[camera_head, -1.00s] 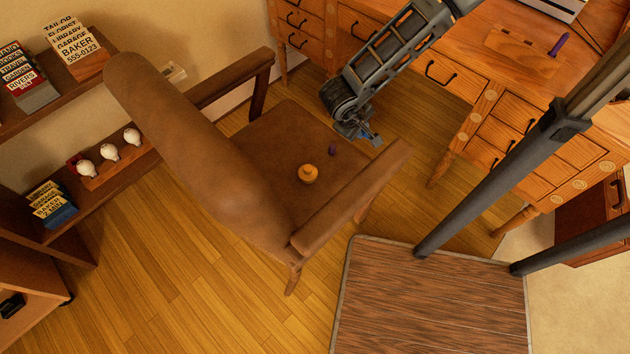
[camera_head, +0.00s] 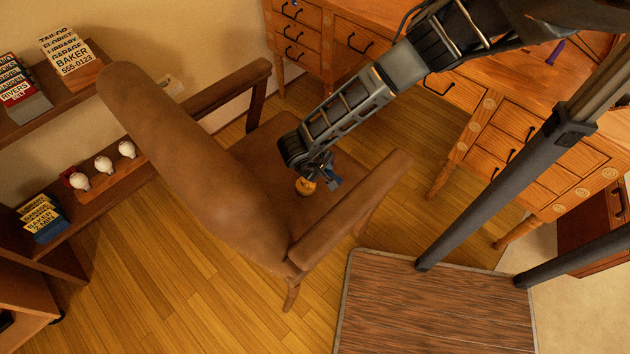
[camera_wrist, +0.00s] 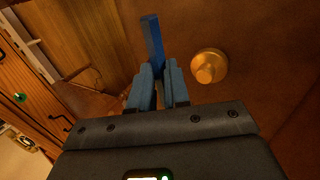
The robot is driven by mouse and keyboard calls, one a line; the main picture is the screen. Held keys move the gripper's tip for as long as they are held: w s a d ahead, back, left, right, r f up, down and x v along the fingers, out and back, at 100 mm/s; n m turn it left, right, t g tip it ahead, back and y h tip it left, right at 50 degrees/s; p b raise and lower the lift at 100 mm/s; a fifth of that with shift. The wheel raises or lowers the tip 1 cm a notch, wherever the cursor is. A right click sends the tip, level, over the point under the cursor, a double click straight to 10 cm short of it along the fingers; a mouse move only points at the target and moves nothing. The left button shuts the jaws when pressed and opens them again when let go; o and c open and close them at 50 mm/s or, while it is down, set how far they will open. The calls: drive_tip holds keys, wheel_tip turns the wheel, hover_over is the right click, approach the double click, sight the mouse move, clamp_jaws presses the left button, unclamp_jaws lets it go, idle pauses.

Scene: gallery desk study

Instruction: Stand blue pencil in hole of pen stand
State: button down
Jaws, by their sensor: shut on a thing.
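My gripper (camera_wrist: 158,84) is shut on the blue pencil (camera_wrist: 152,40), which sticks out beyond the fingertips in the wrist view. In the head view my gripper (camera_head: 325,178) hangs over the brown chair's seat, and the pencil's height above the seat is hard to judge. A purple stick (camera_head: 556,50) shows at the upper right on the desk (camera_head: 590,75). My arm hides most of the flat wooden piece around it, and I cannot tell if that piece is the pen stand.
A round orange-gold knob-like object (camera_head: 304,187) sits on the chair seat (camera_head: 268,140); it also shows right of my fingers in the wrist view (camera_wrist: 209,67). The chair's armrest (camera_head: 350,210) and backrest (camera_head: 180,150) rise around the seat. Shelves (camera_head: 110,180) stand left.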

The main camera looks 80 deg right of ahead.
drive_tip(key=shift+w+a+f+b, duration=0.2)
drive_tip(key=shift+w+f, duration=0.2)
drive_tip(key=shift+f, duration=0.55)
drive_tip(key=shift+w+a+f+b, duration=0.2)
drive_tip(key=shift+w+f, duration=0.25)
drive_tip(key=shift+f, duration=0.5)
drive_tip(key=shift+w+a+f+b, duration=0.15)
drive_tip(key=shift+w+f, duration=0.25)
drive_tip(key=shift+f, duration=0.55)
drive_tip(key=shift+f, duration=0.5)
drive_tip(key=c, duration=1.1)
unclamp_jaws()
drive_tip(key=shift+r, duration=0.1)
drive_tip(key=shift+r, duration=0.25)
drive_tip(key=p+v, duration=0.1)
drive_tip(key=v, duration=1.1)
drive_tip(key=shift+r+p, duration=0.2)
drive_tip(key=shift+p, duration=0.2)
